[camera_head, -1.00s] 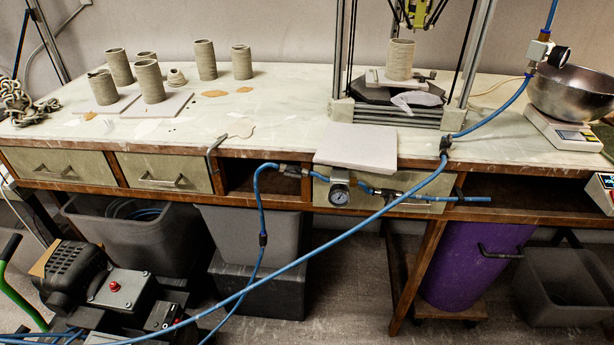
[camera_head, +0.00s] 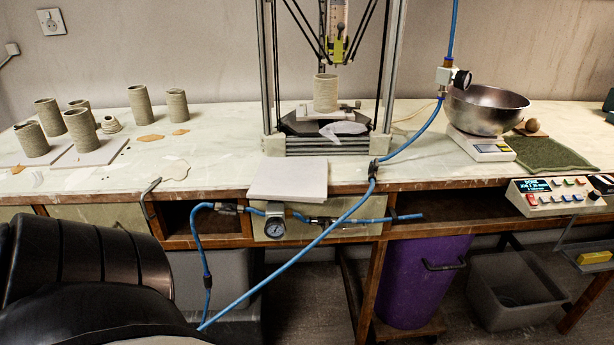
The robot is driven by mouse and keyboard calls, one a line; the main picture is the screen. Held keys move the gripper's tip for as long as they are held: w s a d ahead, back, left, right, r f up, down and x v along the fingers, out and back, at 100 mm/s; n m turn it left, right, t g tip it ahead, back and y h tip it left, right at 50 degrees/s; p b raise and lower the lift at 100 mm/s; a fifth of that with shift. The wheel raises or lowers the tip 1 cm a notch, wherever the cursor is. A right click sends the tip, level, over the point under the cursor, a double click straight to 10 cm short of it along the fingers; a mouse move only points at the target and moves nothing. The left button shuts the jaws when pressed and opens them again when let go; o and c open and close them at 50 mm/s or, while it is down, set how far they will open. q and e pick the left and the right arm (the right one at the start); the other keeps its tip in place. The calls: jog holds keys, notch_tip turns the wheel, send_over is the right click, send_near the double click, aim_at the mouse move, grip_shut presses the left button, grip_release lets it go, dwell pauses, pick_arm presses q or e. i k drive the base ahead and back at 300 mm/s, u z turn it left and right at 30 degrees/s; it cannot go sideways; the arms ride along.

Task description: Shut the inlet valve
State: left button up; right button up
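A blue air hose runs along the front edge of the bench, with a dark fitting (camera_head: 228,208), a round pressure gauge (camera_head: 274,228) and a small inline metal fitting (camera_head: 320,222). A second white fitting (camera_head: 445,76) with a dark round gauge (camera_head: 462,80) sits on the upright blue hose right of the clay printer. I cannot tell which fitting is the inlet valve, or whether it is open or shut. Neither gripper is in view. A black part of my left arm fills the lower left corner.
The clay printer (camera_head: 330,145) stands on the bench, with clay cylinders (camera_head: 82,130) to its left. A metal bowl (camera_head: 487,108) sits on a scale (camera_head: 482,147). A control box (camera_head: 555,196) is at the right. A purple bin (camera_head: 424,280) stands below. The blue hose (camera_head: 290,268) crosses diagonally in front.

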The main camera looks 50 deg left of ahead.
aim_at(228, 211)
jog(key=z, duration=0.1)
jog(key=i, duration=1.75)
jog(key=u, duration=3.75)
